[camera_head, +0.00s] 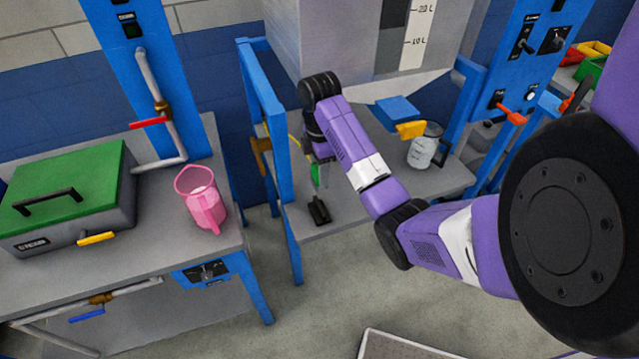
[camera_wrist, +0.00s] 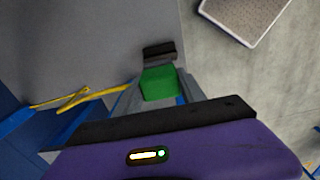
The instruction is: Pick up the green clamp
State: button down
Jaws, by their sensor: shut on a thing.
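The green clamp (camera_head: 322,176) is at the front left of the middle grey bench, partly hidden by my gripper and arm in the head view. In the wrist view its green body (camera_wrist: 158,84) sits between my fingers, with a black end piece (camera_wrist: 159,50) beyond it. A black part (camera_head: 319,211) also shows below the green in the head view. My gripper (camera_head: 318,160) points down and is shut on the clamp. I cannot tell whether the clamp touches the bench.
The middle bench (camera_head: 345,204) has a blue post (camera_head: 262,90) close left of my gripper. A grey hopper (camera_head: 345,45) hangs above. A jar (camera_head: 425,147) stands to the right. A pink jug (camera_head: 205,207) and green-lidded box (camera_head: 70,185) are on the left bench. A yellow hose (camera_wrist: 100,95) lies nearby.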

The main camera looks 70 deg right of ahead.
notch_tip(320, 180, up, 5)
jog(key=p, duration=0.3)
jog(key=shift+r+p, duration=0.1)
jog(key=shift+p, duration=0.25)
jog(key=shift+w+d+r, duration=0.1)
jog(key=shift+d+r, duration=0.05)
jog(key=shift+r, duration=0.25)
jog(key=shift+w+d+r, duration=0.1)
jog(key=shift+r, duration=0.3)
jog(key=shift+s+r, duration=0.1)
jog(key=shift+r, duration=0.25)
jog(key=shift+s+a+r, duration=0.1)
jog(key=shift+a, duration=0.05)
jog(key=shift+a, duration=0.1)
